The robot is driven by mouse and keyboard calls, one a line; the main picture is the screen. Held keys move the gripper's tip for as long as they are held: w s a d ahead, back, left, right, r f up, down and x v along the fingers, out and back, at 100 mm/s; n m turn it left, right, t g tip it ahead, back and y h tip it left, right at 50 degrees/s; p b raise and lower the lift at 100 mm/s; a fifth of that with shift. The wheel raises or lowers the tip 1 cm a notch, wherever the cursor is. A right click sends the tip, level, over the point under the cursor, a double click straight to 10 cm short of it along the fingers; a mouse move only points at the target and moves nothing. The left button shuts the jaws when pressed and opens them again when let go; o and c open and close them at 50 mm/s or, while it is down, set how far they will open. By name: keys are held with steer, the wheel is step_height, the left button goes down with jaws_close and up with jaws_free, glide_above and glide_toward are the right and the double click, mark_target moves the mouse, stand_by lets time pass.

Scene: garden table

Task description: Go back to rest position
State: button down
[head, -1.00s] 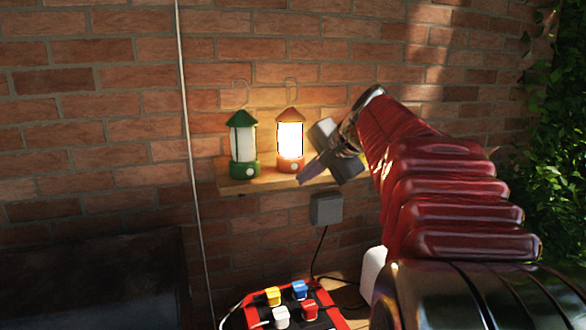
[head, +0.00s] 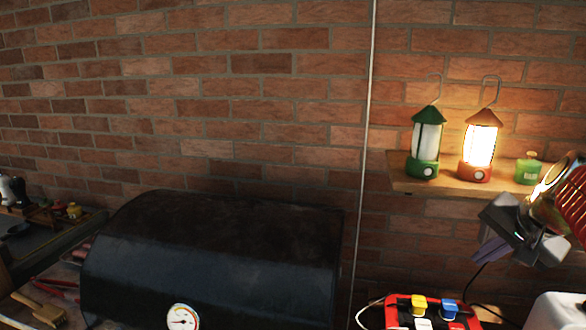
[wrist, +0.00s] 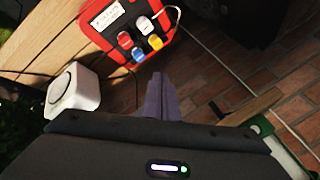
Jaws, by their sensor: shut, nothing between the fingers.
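My gripper (head: 487,247) is at the right of the head view, below the front of the wooden shelf and apart from it. In the wrist view its fingers (wrist: 160,95) are together, with nothing between them. On the shelf (head: 440,187) stand a green lantern (head: 426,140), unlit, and an orange-red lantern (head: 480,145), glowing. A small green object (head: 529,169) stands to their right.
A red box with coloured plugs or knobs (head: 393,312) lies below my gripper; the wrist view shows it too (wrist: 97,22). A white box with a round top (wrist: 72,88) is beside it. A black grill (head: 210,250) with a dial fills the lower middle. A thin cable (head: 365,130) runs down the brick wall.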

steer(key=s+a+f+n, duration=0.5)
steer(key=s+a, duration=0.3)
steer(key=a, duration=0.3)
steer(key=s+a+f+n+g, duration=0.1)
steer(key=s+a+f+n, duration=0.5)
steer(key=a, duration=0.6)
steer(key=shift+s+a+f, duration=0.15)
steer(key=shift+s+f, duration=0.1)
steer(key=shift+s, duration=1.05)
